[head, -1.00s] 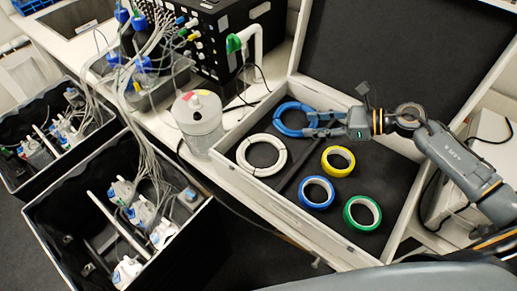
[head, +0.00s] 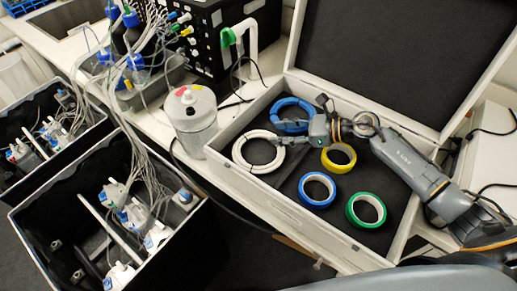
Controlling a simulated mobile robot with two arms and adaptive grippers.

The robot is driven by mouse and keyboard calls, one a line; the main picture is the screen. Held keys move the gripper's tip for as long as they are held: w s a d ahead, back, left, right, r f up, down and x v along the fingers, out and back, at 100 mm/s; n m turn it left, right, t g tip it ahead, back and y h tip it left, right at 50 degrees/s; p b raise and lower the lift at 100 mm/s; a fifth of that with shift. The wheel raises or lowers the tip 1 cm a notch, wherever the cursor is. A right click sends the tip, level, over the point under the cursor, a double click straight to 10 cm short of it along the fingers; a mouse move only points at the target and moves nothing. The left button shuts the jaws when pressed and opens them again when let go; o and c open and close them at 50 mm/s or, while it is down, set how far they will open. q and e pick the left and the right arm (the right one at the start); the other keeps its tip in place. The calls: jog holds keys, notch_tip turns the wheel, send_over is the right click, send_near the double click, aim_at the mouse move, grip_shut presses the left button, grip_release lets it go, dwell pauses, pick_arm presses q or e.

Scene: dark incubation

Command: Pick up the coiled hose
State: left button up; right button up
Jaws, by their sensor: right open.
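A white coiled hose (head: 238,152) lies at the left end of the open case (head: 293,222). A blue coiled hose (head: 290,102) lies behind it, near the back wall of the case. My right gripper (head: 284,142) reaches in from the right, low over the case. Its open fingers point left at the right side of the white coil. I cannot tell whether they touch it. My right gripper and wrist partly cover the near right side of the blue coil. My left gripper is not in view.
Yellow (head: 339,169), blue (head: 317,190) and green (head: 366,210) tape rolls lie in the case, near my right arm. The raised lid (head: 385,60) stands behind. A clear lidded jar (head: 193,118) stands left of the case. Black bins (head: 110,190) with tubed bottles are at left.

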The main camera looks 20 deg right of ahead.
aim_at(265, 133)
jog(key=x, duration=0.5)
jog(key=shift+w+a+f, duration=0.15)
jog(key=shift+w+a, duration=0.05)
jog(key=shift+a, duration=0.1)
jog(key=shift+s, duration=0.1)
jog(key=shift+c, duration=0.9)
grip_shut()
